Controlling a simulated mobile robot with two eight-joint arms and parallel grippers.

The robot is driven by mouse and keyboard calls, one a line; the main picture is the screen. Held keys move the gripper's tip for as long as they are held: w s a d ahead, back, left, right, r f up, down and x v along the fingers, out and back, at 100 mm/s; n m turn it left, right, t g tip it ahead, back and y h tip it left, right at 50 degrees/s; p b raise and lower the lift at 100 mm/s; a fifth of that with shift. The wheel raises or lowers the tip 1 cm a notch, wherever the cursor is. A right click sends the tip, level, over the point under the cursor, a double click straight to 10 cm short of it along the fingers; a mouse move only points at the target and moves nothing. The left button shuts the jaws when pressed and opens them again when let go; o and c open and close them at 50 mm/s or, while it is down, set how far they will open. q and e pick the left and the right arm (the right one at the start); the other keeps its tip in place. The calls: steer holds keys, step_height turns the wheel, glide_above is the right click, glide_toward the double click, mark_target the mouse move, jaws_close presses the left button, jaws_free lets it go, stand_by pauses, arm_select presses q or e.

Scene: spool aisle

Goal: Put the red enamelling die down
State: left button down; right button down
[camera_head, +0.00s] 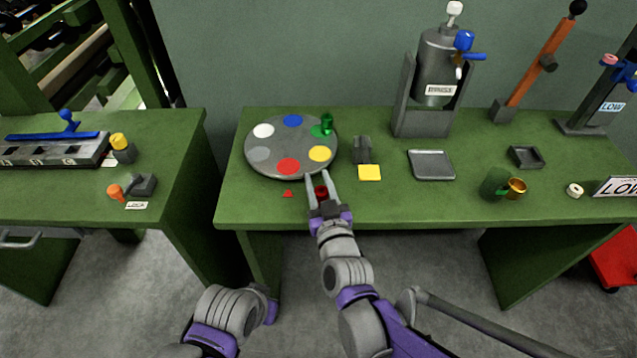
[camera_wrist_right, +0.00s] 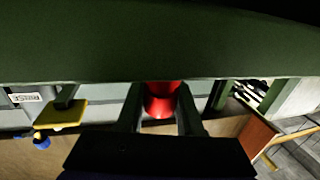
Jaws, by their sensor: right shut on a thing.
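My right gripper (camera_head: 318,178) is shut on the red enamelling die (camera_head: 322,192), at the front edge of the middle green bench (camera_head: 390,205). In the right wrist view the die (camera_wrist_right: 160,101) is a red cylinder between the two fingers. Whether it touches the bench cannot be told. Just beyond the fingertips is a round grey disc (camera_head: 262,155) with coloured spots, including a red spot (camera_head: 288,166). A green die (camera_head: 327,122) stands at its green spot. My left gripper is out of view; only part of that arm shows.
A small red triangle (camera_head: 287,193) lies left of the gripper. A yellow square (camera_head: 369,173), a grey block (camera_head: 362,150) and a grey tray (camera_head: 432,165) are to the right. A tall grey press (camera_head: 437,75) stands behind. Bare bench lies right of the gripper along the front.

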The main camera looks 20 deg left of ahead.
mark_target(321, 198)
steer(key=shift+f, duration=0.25)
steer(key=c, duration=0.6)
jaws_free()
steer(key=shift+o, duration=0.2)
steer(key=v, duration=0.3)
steer(key=p+v, duration=0.1)
steer(key=v, duration=0.5)
steer(key=shift+s+r, duration=0.4)
steer(key=shift+s, duration=0.05)
steer(key=shift+s+d+f+p, duration=0.1)
steer(key=shift+s+d+p, duration=0.15)
steer(key=shift+s, duration=0.25)
